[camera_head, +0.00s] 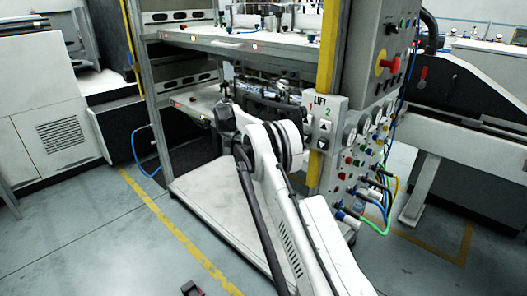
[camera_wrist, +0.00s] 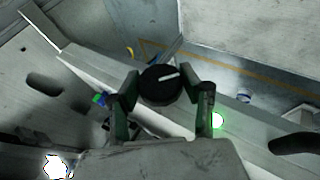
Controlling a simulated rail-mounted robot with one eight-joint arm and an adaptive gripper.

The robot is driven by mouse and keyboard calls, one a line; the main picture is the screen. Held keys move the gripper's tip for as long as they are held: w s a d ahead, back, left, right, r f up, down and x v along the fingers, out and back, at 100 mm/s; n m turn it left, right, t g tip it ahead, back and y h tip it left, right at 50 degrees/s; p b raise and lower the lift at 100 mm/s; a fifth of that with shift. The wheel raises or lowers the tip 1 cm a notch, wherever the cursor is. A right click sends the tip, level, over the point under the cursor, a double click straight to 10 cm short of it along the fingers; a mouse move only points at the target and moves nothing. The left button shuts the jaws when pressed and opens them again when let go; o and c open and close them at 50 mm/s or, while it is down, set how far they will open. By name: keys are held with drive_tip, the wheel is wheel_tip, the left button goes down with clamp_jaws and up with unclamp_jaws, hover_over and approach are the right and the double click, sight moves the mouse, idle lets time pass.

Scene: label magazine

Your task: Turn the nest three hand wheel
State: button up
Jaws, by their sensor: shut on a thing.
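A round black hand wheel (camera_wrist: 160,85) with a white pointer line shows in the middle of the wrist view. My gripper (camera_wrist: 162,97) is shut on it, one finger on each side of its rim. The white line points to the right and slightly up. In the head view my white arm reaches into the lower bay of the machine frame (camera_head: 332,75). There the wheel and the fingertips are hidden behind my arm.
A lit green lamp (camera_wrist: 218,120) sits right of the gripper on the pale rail. A control panel (camera_head: 362,140) with gauges, buttons and coloured hoses stands right of my arm. A white platform (camera_head: 215,205) lies below. Open floor (camera_head: 110,245) is at the left front.

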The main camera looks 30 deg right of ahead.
idle(0.4)
drive_tip(key=o, duration=1.2)
drive_tip(key=shift+v, duration=3.75)
